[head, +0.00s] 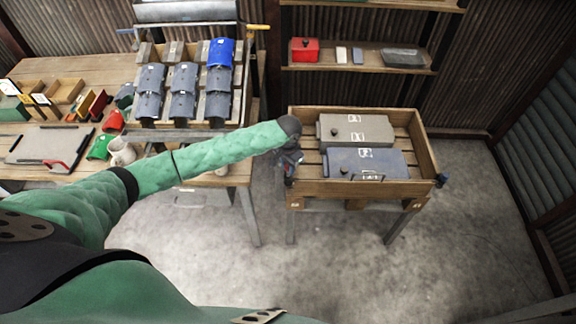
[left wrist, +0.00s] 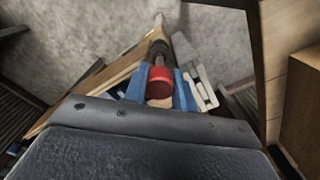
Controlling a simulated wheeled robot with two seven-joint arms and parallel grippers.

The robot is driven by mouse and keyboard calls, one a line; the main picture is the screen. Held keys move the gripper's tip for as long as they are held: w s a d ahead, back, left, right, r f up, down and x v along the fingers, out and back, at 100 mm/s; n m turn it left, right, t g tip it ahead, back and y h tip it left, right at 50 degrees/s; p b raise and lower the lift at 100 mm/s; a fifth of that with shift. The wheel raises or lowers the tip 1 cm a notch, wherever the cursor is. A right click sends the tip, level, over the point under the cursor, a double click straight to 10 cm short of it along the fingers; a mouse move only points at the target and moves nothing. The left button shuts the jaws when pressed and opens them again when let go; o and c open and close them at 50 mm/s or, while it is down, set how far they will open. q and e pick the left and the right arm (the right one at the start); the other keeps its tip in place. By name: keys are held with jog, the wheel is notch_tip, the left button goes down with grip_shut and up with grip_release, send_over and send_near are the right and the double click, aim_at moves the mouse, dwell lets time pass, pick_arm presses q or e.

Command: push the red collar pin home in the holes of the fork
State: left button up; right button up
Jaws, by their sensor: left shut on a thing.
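My left gripper (head: 291,172) is at the left side of the wooden crate, at the end of my outstretched green arm. In the left wrist view, a pin with a red collar (left wrist: 160,80) sits between the blue fingers of my left gripper (left wrist: 160,92), which is shut on it. The pin's dark end (left wrist: 158,48) points away from the gripper. I cannot make out the fork or its holes, nor how far the pin is in them. My right gripper is not in view.
The wooden crate (head: 296,190) stands on legs and holds a beige case (head: 340,128) and a blue-grey case (head: 395,163). A small dark fitting (head: 441,181) is at its right corner. A cluttered workbench (head: 235,172) is at the left. The floor in front is clear.

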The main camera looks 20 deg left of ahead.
pick_arm(q)
jog(key=shift+p, duration=0.4)
jog(key=shift+f, duration=0.75)
dwell(1.4)
jog(key=shift+p, duration=0.85)
dwell(1.0)
jog(key=shift+f, duration=0.6)
dwell(1.0)
jog(key=shift+p, duration=0.8)
dwell(1.2)
